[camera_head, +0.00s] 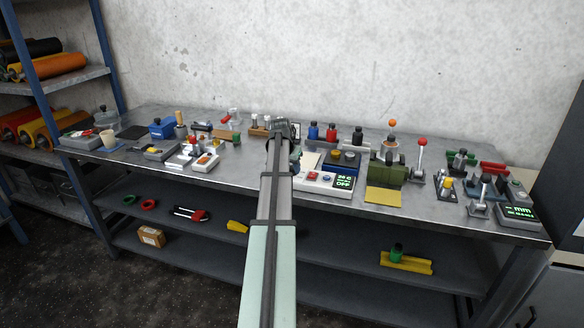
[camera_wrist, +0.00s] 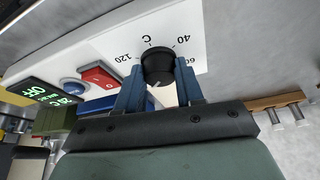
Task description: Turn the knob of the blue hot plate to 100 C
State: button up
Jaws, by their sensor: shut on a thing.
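The hot plate shows in the head view as a white control panel (camera_head: 318,188) with a blue body (camera_head: 346,160) behind it, right of my arm. Its knob (camera_wrist: 158,65) is black and round, on a white dial (camera_wrist: 195,42) printed with 40, 60, 120 and C. My gripper (camera_wrist: 160,82) has its two blue fingers on either side of the knob and is shut on it. A pale mark shows on the knob, but the exact setting is unclear. A green display (camera_head: 344,182) reads OFF. My arm hides the knob in the head view.
A red switch (camera_wrist: 102,76) and a blue button (camera_wrist: 73,88) sit on the panel close to the fingers. Bottles (camera_head: 331,132) stand behind. A wooden rack (camera_wrist: 280,101) is to the right in the wrist view. Levers and other devices crowd the table.

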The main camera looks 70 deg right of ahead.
jog(key=shift+w+m+g, duration=0.1)
jog(key=shift+m+g, duration=0.3)
jog(key=shift+m, duration=0.7)
jog(key=shift+y, duration=0.3)
jog(key=o, duration=1)
jog(key=shift+o, duration=0.2)
jog(key=v, duration=1.3)
jog(key=shift+a+r, duration=0.25)
jog(key=shift+r, duration=0.05)
jog(key=shift+w, duration=0.1)
